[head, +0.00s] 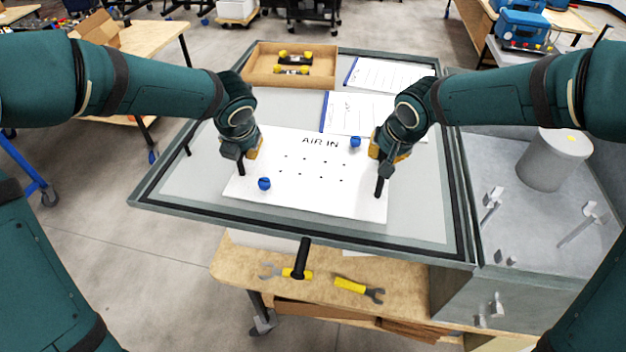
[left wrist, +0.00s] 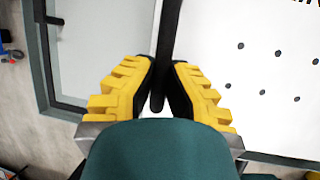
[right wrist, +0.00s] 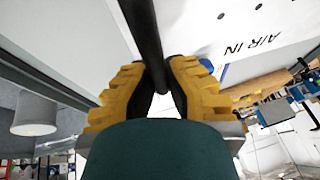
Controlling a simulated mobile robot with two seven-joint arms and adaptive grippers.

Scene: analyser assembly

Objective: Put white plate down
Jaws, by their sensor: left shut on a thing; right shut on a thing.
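The white plate (head: 310,195) with "AIR IN" lettering, several dark holes and two blue knobs (head: 264,184) lies over the grey panel in the head view. It has black handles at its left and right ends. My left gripper (head: 241,160) is shut on the left black handle (left wrist: 168,50). My right gripper (head: 380,165) is shut on the right black handle (right wrist: 143,35). The plate looks roughly level. Whether its underside touches the panel cannot be told. It also shows in the left wrist view (left wrist: 270,110) and the right wrist view (right wrist: 215,30).
The grey panel (head: 180,180) has a dark frame. A wooden tray (head: 258,70) with yellow-and-black parts and papers (head: 385,75) lie at its back. A wrench (head: 358,288) and other tools lie on the wooden bench in front. A grey cylinder (head: 553,160) stands at right.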

